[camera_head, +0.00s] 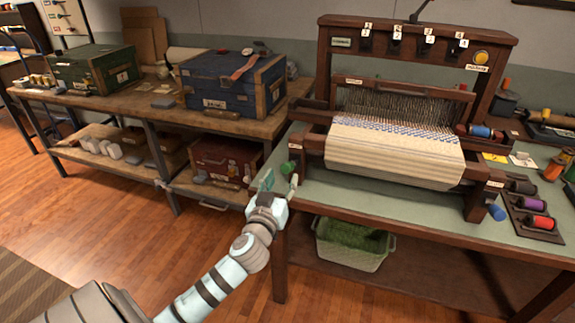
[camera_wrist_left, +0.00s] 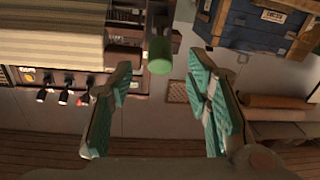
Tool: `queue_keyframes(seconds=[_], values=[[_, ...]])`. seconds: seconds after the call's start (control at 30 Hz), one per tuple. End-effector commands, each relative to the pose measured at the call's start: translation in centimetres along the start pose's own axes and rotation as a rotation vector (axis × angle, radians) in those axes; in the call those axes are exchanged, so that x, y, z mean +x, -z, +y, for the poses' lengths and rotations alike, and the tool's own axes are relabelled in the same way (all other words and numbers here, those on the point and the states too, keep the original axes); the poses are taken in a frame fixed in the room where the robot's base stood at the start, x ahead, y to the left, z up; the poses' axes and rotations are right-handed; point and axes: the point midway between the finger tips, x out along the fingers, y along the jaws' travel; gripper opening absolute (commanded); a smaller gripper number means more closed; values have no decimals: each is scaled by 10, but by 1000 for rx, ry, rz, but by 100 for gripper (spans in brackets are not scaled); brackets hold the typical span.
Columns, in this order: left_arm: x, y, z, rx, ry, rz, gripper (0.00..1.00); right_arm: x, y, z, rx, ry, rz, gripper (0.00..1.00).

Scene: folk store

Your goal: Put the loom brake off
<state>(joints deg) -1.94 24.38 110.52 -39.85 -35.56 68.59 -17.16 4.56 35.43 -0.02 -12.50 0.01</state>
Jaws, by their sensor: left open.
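The loom (camera_head: 395,145) stands on the green-topped table, with striped cream cloth across its front. A green knob (camera_head: 287,167) sticks out at its left side, and a blue knob (camera_head: 497,212) hangs at its lower right. I cannot tell which part is the brake. My left gripper (camera_head: 280,184) is open at the table's left edge, just below the green knob. In the left wrist view, the open fingers (camera_wrist_left: 160,97) are teal and empty, and the green knob (camera_wrist_left: 160,55) appears beyond the gap between them. My right gripper is not in view.
Numbered switches (camera_head: 410,42) and a yellow button (camera_head: 481,57) sit on the loom's top beam. Coloured spools (camera_head: 531,205) lie at right. A wooden bench (camera_head: 130,100) with a blue chest (camera_head: 232,82) is at left. A basket (camera_head: 352,243) is under the table.

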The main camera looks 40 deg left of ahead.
Motion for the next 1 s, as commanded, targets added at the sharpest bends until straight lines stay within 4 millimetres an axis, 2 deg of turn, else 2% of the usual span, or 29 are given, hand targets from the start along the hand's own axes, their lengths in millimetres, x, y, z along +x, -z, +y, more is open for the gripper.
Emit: queue_keyframes(seconds=[0.1,0.23,0.4,0.6,0.9,1.0], values=[[31,0,0,0,1,1,45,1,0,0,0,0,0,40],[53,0,0,1,2,0,45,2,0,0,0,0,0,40],[64,0,0,1,1,-2,45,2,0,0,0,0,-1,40],[64,0,0,1,0,-2,45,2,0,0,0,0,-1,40],[64,0,0,1,0,-2,0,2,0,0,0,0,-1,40],[64,0,0,1,0,-2,0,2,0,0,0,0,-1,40]])
